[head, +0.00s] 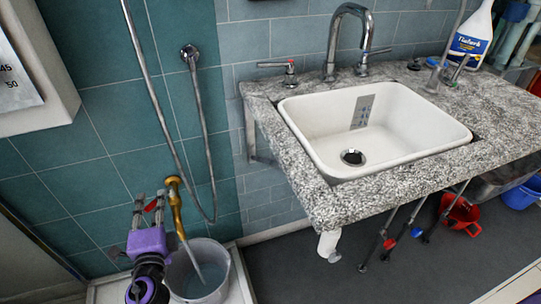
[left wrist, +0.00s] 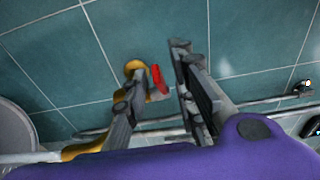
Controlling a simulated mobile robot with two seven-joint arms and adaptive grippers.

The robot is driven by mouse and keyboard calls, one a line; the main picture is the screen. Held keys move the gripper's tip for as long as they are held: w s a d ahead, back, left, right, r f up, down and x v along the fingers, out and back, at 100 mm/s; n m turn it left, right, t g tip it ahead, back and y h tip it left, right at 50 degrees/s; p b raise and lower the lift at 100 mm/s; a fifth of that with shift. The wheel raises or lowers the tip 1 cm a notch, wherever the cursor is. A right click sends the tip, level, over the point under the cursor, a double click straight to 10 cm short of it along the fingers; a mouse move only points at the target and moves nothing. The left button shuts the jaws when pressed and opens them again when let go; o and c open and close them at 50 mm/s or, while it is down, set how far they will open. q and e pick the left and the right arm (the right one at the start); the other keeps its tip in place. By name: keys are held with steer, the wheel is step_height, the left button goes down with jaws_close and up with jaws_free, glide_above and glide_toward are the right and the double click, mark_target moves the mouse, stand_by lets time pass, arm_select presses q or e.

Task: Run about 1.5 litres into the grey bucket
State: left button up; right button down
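The grey bucket (head: 228,286) stands on a pale tray at the lower left of the head view. Bluish water shows inside; I cannot read its amount. A brass tap (head: 175,203) is above it, and a thin pale stream (head: 193,260) slants from its mouth into the bucket. The tap's small red handle (head: 150,206) also shows in the left wrist view (left wrist: 158,80). My purple left gripper (head: 150,208) is beside the tap. In the left wrist view its two fingers (left wrist: 155,95) are apart, with the red handle between them. My right gripper is not seen.
A speckled stone counter (head: 325,205) with a white sink (head: 400,120) juts out at the right. A metal pipe (head: 155,80) and a hanging hose (head: 205,130) run along the tiled wall near the tap. A red container (head: 462,213) sits under the counter.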

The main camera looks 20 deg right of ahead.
arm_select(q)
steer(key=shift+w, duration=0.35)
jaws_close()
